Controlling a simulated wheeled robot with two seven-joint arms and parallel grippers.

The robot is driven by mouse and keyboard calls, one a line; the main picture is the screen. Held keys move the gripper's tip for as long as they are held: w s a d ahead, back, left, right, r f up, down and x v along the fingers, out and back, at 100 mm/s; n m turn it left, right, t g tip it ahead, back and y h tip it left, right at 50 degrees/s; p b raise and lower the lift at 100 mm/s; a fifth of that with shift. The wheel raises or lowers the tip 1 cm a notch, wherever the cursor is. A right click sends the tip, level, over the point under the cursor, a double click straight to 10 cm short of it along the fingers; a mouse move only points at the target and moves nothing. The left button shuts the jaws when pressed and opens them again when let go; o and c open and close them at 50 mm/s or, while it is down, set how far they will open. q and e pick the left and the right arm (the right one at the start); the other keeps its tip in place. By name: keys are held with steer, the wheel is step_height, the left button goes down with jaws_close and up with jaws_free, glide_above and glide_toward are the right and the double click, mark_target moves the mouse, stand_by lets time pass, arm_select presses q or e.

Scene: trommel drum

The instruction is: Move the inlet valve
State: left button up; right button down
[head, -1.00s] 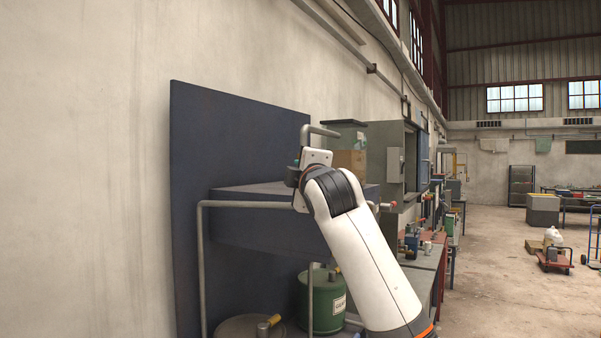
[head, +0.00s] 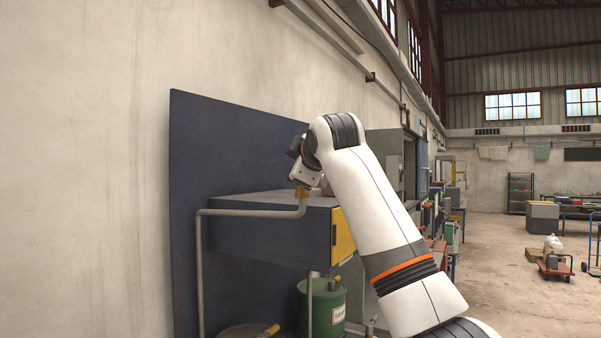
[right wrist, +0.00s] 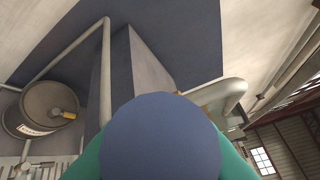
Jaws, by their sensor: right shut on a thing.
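My right gripper (right wrist: 160,160) has its teal fingers on both sides of a large blue-grey round thing (right wrist: 158,135), which fills the lower middle of the right wrist view. It is shut on this thing; I cannot tell whether it is the inlet valve. In the head view my right arm reaches in from the right to the top of a dark blue box (head: 265,242), and its fingertips are hidden. A yellow fitting (head: 302,191) shows at the end of a grey pipe (head: 245,213), just below the wrist. My left gripper is not in view.
A dark blue panel (head: 215,140) stands against the wall behind the box. Below are a green drum (head: 322,308) and a grey vessel (right wrist: 30,108) with a yellow handle (right wrist: 65,113).

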steer(key=shift+w+d+r+m+g, duration=0.15)
steer(key=shift+w+r+m+g, duration=0.1)
steer(key=shift+m+g, duration=0.25)
stand_by(0.3)
steer(key=c, duration=1.3)
jaws_free()
steer(key=shift+r, duration=0.1)
steer(key=shift+o, duration=0.2)
steer(key=shift+s+b, duration=0.25)
steer(key=shift+b, duration=0.1)
steer(key=b+v, duration=0.6)
steer(key=v, duration=0.5)
steer(key=shift+s+d+r+b, duration=0.2)
steer(key=shift+r+b, duration=0.05)
steer(key=shift+b, duration=0.05)
